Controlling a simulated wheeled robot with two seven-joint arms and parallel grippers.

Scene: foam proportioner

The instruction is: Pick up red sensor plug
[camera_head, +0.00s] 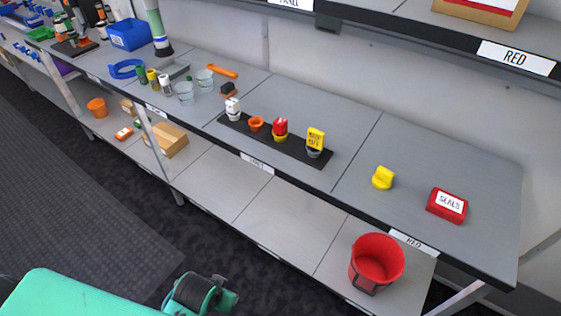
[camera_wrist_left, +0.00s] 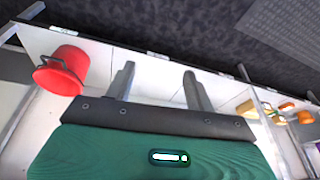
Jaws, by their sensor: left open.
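The red sensor plug (camera_head: 281,126) stands on a black strip (camera_head: 245,128) near the front of the grey bench. It has a red top over a yellow lower part. It stands between an orange ring-like piece (camera_head: 256,123) and a yellow labelled plug (camera_head: 315,139); a white plug (camera_head: 233,108) is at the strip's left end. My left gripper (camera_wrist_left: 160,88) is open in the left wrist view, with nothing between its fingers. The plug cannot be made out there. In the head view my green arm shows at the bottom left, away from the bench, but no fingertips show.
A yellow piece (camera_head: 383,178) and a red SEALS box (camera_head: 447,205) lie on the bench's right part. A red bucket (camera_head: 377,261) is on the lower shelf and in the wrist view (camera_wrist_left: 62,71). An upper shelf (camera_head: 470,42) overhangs the right. Cups and bottles crowd the left.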

